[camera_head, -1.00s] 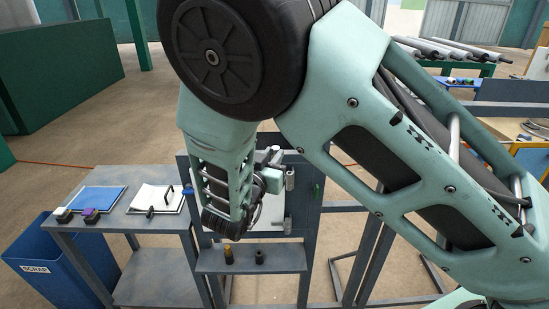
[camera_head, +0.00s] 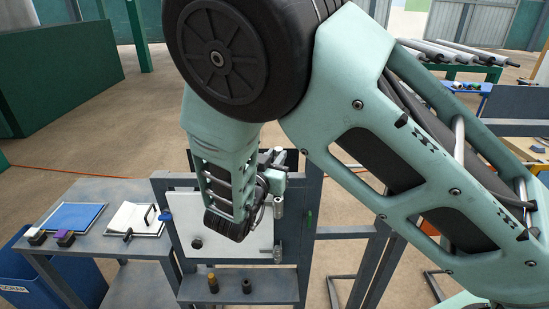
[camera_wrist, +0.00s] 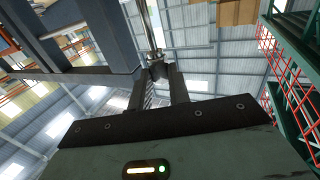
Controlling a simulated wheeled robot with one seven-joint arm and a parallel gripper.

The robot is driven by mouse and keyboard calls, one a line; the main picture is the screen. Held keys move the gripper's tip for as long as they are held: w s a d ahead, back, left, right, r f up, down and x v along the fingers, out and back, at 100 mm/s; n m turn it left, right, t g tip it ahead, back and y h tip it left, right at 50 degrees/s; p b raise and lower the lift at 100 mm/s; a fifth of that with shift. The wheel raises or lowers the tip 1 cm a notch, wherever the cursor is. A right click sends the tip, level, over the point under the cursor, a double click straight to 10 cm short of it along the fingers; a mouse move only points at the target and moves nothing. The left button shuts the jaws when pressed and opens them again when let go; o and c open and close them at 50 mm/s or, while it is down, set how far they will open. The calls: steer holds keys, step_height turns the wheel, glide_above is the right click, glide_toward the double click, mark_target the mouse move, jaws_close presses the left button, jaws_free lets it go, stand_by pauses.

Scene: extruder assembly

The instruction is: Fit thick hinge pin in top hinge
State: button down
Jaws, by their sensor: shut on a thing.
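My gripper (camera_wrist: 158,72) is shut on the thick hinge pin (camera_wrist: 151,32), a shiny metal rod that runs from the fingertips to the top edge of the wrist view. In the head view my gripper (camera_head: 276,160) is small, at the upper right of the white panel, and the pin cannot be made out there. The top hinge (camera_head: 278,205) is a grey metal barrel at the panel's right edge, just below my gripper. Whether the pin is inside it cannot be told. A lower hinge (camera_head: 277,253) shows further down the same edge.
The white panel (camera_head: 195,225) is set in a dark grey frame (camera_head: 310,190). A shelf (camera_head: 240,287) below holds a dark peg with a yellow top (camera_head: 213,283) and a black one (camera_head: 247,286). A side table (camera_head: 90,188) with trays and a blue scrap bin (camera_head: 30,280) stand left.

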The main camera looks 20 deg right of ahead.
steer(key=shift+f, duration=0.15)
steer(key=shift+f+b, duration=2.25)
steer(key=shift+f, duration=0.55)
steer(key=shift+f, duration=0.1)
step_height(320, 180, down, 6)
steer(key=b, duration=0.5)
steer(key=shift+f, duration=0.2)
steer(key=c, duration=1.2)
jaws_free()
steer(key=shift+r, duration=0.15)
steer(key=shift+c, duration=0.2)
steer(key=shift+s+a, duration=0.1)
steer(key=b+v, duration=0.5)
steer(key=v, duration=1.2)
steer(key=shift+b, duration=0.3)
